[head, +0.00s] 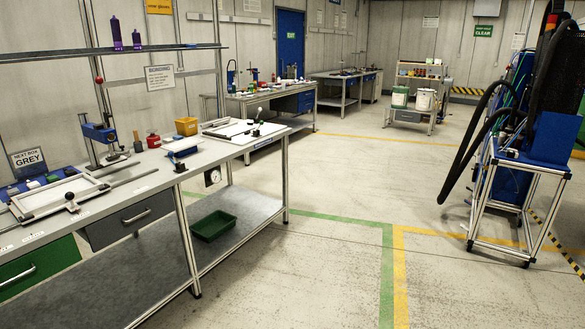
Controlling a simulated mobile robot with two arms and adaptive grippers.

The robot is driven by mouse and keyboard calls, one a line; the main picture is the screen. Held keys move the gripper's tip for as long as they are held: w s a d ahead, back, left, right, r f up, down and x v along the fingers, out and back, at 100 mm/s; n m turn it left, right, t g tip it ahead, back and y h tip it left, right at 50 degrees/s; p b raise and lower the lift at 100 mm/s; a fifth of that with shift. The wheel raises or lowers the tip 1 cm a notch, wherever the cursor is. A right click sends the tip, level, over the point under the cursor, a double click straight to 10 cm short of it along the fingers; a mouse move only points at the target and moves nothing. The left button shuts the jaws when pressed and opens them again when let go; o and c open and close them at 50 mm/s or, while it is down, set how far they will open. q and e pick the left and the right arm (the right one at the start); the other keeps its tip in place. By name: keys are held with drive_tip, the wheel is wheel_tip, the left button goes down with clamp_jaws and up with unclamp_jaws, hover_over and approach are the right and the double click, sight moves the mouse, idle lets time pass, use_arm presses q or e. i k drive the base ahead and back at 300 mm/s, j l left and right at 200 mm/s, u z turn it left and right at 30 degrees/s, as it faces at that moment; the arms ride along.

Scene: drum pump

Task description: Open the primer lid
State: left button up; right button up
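I cannot make out a container labelled as primer, nor its lid. Two white buckets, a left one (399,99) with a green band and a right one (425,101), stand on a trolley at the back. A small red can (153,141) stands on the near left workbench. These are too small to read, and I cannot tell whether any of them is the primer. Neither of my grippers is in view.
The near workbench (270,131) with drawers and a lower shelf fills the left. A green tray (213,226) sits on that shelf. A blue machine in a metal frame (484,205) with black hoses stands right. The middle floor is clear.

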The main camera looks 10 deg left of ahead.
sight(122, 150)
drive_tip(key=i, duration=2.35)
